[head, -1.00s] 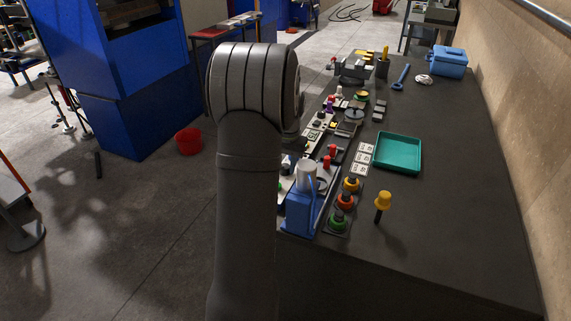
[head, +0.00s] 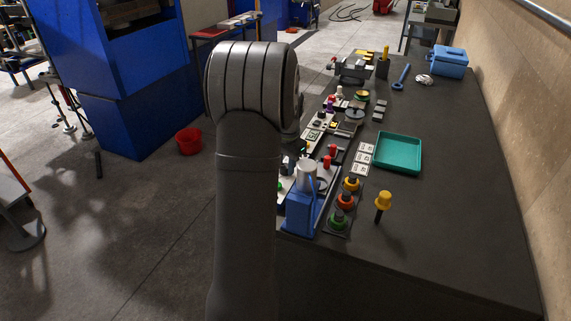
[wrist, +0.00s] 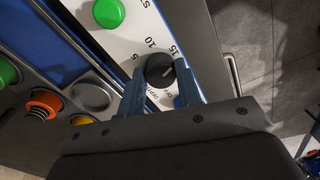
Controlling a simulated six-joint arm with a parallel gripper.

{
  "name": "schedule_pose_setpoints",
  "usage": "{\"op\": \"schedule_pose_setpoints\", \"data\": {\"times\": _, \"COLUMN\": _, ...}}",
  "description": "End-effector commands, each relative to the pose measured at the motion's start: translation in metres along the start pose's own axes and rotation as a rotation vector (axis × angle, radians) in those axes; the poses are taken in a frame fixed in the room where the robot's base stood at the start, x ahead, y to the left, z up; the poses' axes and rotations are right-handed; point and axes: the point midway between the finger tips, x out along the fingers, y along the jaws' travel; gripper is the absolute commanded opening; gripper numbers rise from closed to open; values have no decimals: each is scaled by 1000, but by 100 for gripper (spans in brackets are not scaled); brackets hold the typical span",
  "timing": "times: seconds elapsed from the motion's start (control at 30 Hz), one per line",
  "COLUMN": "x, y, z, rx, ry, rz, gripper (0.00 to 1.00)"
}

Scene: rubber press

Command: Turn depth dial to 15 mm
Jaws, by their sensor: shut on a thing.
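The black depth dial (wrist: 158,70) sits on a white panel (wrist: 122,42) in the wrist view, with printed marks 5, 10 and 15 around it. A pale pointer line on the dial runs toward the upper right, roughly on the 15 side; its exact reading is hard to tell. My gripper (wrist: 160,84) is shut on the dial, one blue-grey finger on each side. In the head view my arm hides the dial and the gripper.
A green button (wrist: 108,13) is on the same panel.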

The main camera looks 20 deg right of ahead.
Motion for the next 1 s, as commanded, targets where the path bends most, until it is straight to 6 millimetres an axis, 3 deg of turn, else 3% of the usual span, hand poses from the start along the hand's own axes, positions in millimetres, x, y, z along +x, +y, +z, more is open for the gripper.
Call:
{"op": "schedule_pose_setpoints", "data": {"times": 0.1, "x": 0, "y": 0, "z": 0, "rx": -1, "ry": 0, "rz": -1, "gripper": 9}}
{"op": "schedule_pose_setpoints", "data": {"times": 0.13, "x": 0, "y": 0, "z": 0, "rx": -1, "ry": 0, "rz": -1, "gripper": 35}}
{"op": "schedule_pose_setpoints", "data": {"times": 0.23, "x": 0, "y": 0, "z": 0, "rx": -1, "ry": 0, "rz": 0, "gripper": 53}}
{"op": "schedule_pose_setpoints", "data": {"times": 0.63, "x": -9, "y": 0, "z": -1, "rx": -1, "ry": 3, "rz": -2, "gripper": 53}}
{"op": "schedule_pose_setpoints", "data": {"times": 0.77, "x": -31, "y": 0, "z": -1, "rx": -1, "ry": 4, "rz": -3, "gripper": 53}}
{"op": "schedule_pose_setpoints", "data": {"times": 1.0, "x": -90, "y": 0, "z": -1, "rx": -1, "ry": 5, "rz": -3, "gripper": 53}}
